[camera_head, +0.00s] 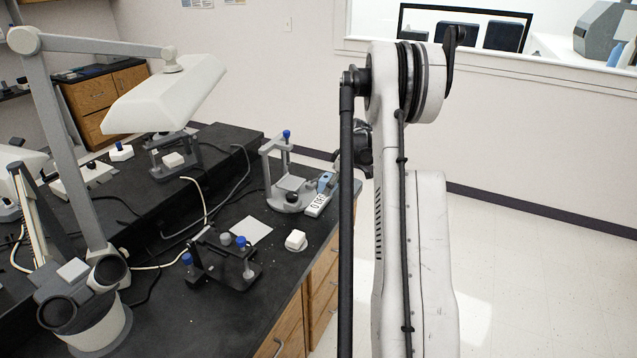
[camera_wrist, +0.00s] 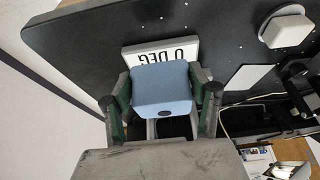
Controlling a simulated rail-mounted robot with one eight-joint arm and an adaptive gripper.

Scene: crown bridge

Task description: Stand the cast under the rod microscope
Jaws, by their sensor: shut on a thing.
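My gripper (camera_wrist: 162,92) is shut on a light blue block (camera_wrist: 161,84) with a dark oval mark; a green-sided finger stands at each side. In the head view the blue block (camera_head: 326,181) shows beside my arm, which hides most of the gripper. A white block that looks like a cast (camera_head: 296,240) stands at the bench's front edge; it also shows at the wrist view's upper right (camera_wrist: 286,28). A grey stand with a round base, post and blue-topped rod (camera_head: 287,137) is left of the blue block. I cannot tell for sure whether it is the rod microscope.
A white "0 DEG" plate (camera_head: 318,204) lies by the blue block and the stand's base. A white sheet (camera_head: 249,229) lies left of the white block. A dark fixture with blue knobs (camera_head: 222,262) stands in front. Cables and a lamp (camera_head: 172,92) are further left.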

